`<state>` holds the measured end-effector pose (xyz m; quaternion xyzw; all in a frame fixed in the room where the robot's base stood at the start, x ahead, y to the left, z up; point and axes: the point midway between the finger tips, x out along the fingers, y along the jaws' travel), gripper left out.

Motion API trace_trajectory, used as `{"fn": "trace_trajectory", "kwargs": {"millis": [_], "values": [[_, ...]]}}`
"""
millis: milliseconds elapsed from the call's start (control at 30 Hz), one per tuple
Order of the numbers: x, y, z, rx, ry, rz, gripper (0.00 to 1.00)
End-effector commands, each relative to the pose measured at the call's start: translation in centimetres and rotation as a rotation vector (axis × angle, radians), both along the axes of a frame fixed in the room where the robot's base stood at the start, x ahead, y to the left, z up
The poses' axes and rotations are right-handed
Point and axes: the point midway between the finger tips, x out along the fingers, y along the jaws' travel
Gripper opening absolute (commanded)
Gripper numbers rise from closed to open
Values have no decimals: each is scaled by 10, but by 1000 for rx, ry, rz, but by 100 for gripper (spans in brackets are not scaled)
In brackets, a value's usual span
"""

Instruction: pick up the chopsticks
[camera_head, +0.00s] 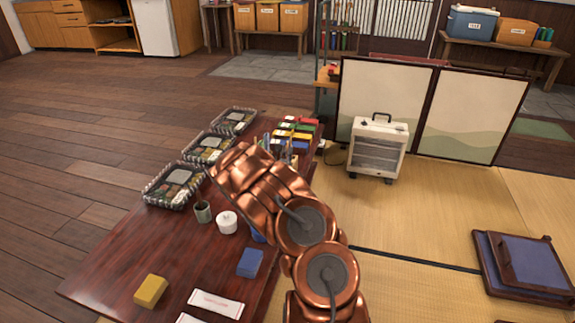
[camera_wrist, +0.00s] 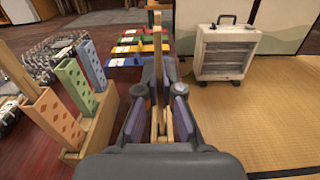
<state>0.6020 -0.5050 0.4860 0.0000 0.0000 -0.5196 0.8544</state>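In the wrist view, slim pale wooden sticks (camera_wrist: 156,95), apparently the chopsticks, stand upright between the two fingers of my gripper (camera_wrist: 160,85). The fingers are on either side of them, and dark gaps show between the purple pads and the wood. My gripper looks open around the sticks, and I see no clear contact at the fingertips. The lower ends of the sticks are hidden by my gripper. In the head view, my copper-coloured arm covers most of this spot.
A wooden holder (camera_wrist: 93,127) with dotted upright pieces stands close left of my gripper. Coloured boxes (camera_head: 296,130) lie beyond. Bento trays (camera_head: 176,183) line the low table's (camera_head: 120,262) left side; a green cup (camera_head: 203,212) and white pot (camera_head: 227,223) stand nearer. A heater (camera_head: 376,150) stands right on tatami.

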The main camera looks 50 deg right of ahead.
Motion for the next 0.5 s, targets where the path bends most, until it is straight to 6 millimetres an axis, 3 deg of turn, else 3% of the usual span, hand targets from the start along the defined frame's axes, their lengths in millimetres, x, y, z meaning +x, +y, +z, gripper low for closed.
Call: {"fn": "trace_trajectory", "kwargs": {"millis": [500], "values": [[0, 0, 3, -1, 0, 0, 0]]}}
